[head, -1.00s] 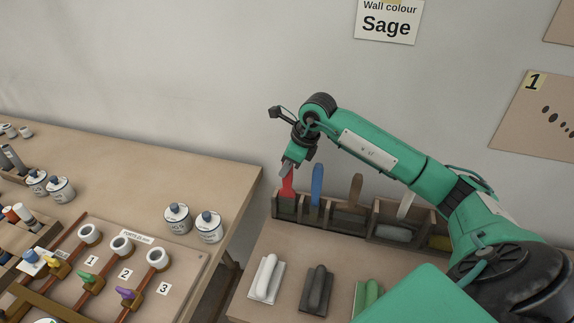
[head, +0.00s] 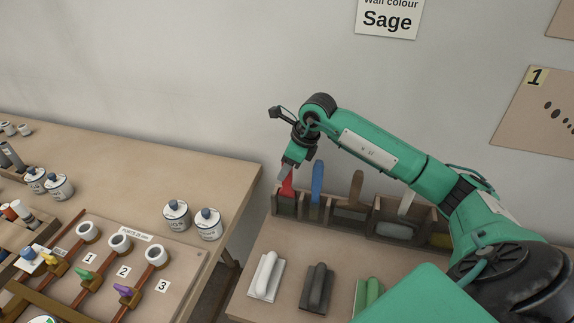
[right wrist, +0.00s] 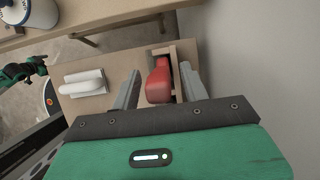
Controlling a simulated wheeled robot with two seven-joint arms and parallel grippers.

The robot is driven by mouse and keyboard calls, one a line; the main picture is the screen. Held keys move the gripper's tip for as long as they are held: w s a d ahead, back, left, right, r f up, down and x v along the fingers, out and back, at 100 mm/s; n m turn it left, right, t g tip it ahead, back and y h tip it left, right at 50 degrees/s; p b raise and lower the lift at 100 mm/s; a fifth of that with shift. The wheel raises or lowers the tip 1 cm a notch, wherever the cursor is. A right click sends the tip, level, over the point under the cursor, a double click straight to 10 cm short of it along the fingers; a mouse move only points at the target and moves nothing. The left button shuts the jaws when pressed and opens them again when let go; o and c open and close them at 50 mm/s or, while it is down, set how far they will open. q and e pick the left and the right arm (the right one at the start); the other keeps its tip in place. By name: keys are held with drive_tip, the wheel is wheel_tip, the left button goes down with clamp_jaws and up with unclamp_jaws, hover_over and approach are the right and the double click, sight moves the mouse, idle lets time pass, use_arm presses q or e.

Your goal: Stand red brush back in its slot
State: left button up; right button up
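The red brush (head: 287,186) stands in the leftmost slot of the dark wooden rack (head: 345,222), its handle up. My right gripper (head: 285,173) is over that slot, its grey fingers pointing down around the handle. In the right wrist view the red handle (right wrist: 158,82) lies between the two fingers of my right gripper (right wrist: 160,90), with a gap on each side, so the gripper looks open. The brush's lower end is hidden in the slot. A small green and black part of my left arm shows at the left of the right wrist view; its fingers cannot be made out.
A blue-handled tool (head: 317,180) and a brown-handled one (head: 356,187) stand close to the right in the rack. White (head: 266,275), dark (head: 318,288) and green (head: 369,295) floats lie in front. The wall rises close behind.

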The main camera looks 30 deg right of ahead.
use_arm(q)
drive_tip(key=shift+r, duration=0.1)
drive_tip(key=w+d+r, duration=0.1)
drive_tip(key=w+r, duration=0.2)
drive_tip(key=r, duration=0.2)
drive_tip(key=shift+d+r+b, duration=0.15)
drive_tip(key=shift+b, duration=0.3)
use_arm(e)
drive_tip(key=v, duration=1.3)
drive_tip(key=shift+d+r, duration=0.15)
drive_tip(key=shift+r, duration=0.2)
drive_tip(key=shift+s, duration=0.1)
